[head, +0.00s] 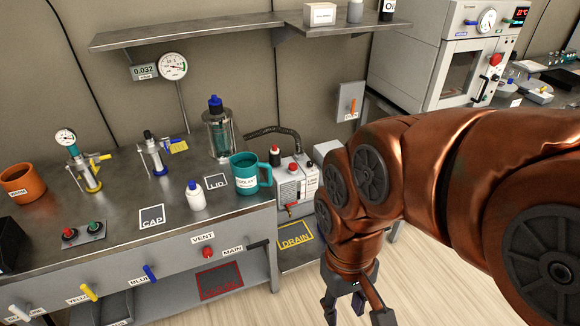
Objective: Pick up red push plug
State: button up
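A small round red knob (208,252) sits on the front panel of the bench, between the VENT and MAIN labels. It may be the red push plug, but no label names it so. A red button (69,233) on a small plate on the bench top is another red part. My gripper (354,311) hangs at the bottom, right of the bench, over the floor. Its fingers are spread apart with nothing visible between them. Their tips are partly cut off by the frame edge. It is well to the right of the red knob and not touching it.
A teal mug (251,174), a white bottle (195,195) and a glass jar (219,132) stand on the bench (120,245). Yellow (88,292) and blue (151,273) handles stick out in front. A pump (295,183) stands right of the bench. Floor right of the bench is partly clear.

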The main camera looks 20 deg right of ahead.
aim_at(292, 166)
jog(key=z, duration=0.05)
jog(key=i, duration=1.4)
jog(key=u, duration=0.25)
